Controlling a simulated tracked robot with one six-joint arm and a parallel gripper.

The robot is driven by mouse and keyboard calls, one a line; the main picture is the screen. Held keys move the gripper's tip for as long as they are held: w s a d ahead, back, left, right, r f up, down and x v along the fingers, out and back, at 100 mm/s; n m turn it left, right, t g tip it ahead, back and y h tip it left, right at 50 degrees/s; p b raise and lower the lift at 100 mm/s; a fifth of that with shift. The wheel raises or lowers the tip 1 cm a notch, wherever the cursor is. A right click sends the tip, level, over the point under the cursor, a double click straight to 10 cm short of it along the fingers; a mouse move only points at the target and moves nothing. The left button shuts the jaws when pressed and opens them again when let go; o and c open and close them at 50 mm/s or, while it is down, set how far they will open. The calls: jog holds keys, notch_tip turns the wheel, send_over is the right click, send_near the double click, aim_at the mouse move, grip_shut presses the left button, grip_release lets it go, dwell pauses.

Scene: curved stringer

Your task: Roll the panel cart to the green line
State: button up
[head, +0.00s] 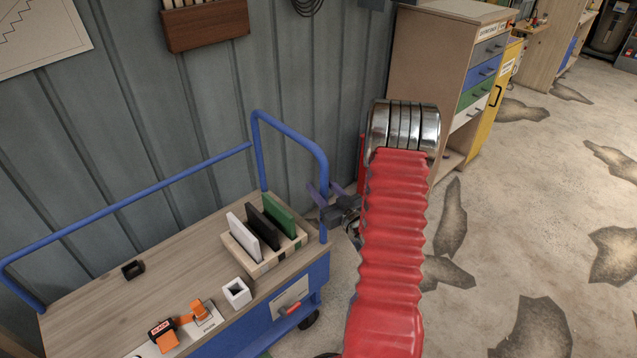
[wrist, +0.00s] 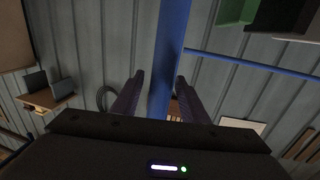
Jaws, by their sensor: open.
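The panel cart (head: 80,305) stands along the wall at left, with a wooden top, blue side and blue tube handles. A white, a black and a green panel stand upright in a slotted rack on it. My gripper (head: 322,190) is at the upright of the cart's right-hand blue handle (head: 294,131). In the wrist view, my gripper's two purple fingers (wrist: 160,80) are open, with the blue tube (wrist: 170,45) between them and gaps visible on both sides. My red-sleeved arm hides part of the floor.
A drawer cabinet (head: 425,70) and a yellow cabinet (head: 497,92) stand against the wall beyond the cart. The concrete floor (head: 500,220) at right has dark patches and is clear. A small white holder (head: 237,292) and orange-black tools (head: 165,335) sit on the cart top.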

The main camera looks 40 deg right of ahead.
jog(key=shift+w+d, duration=0.25)
jog(key=shift+w, duration=0.95)
jog(key=shift+c, duration=0.4)
grip_shut()
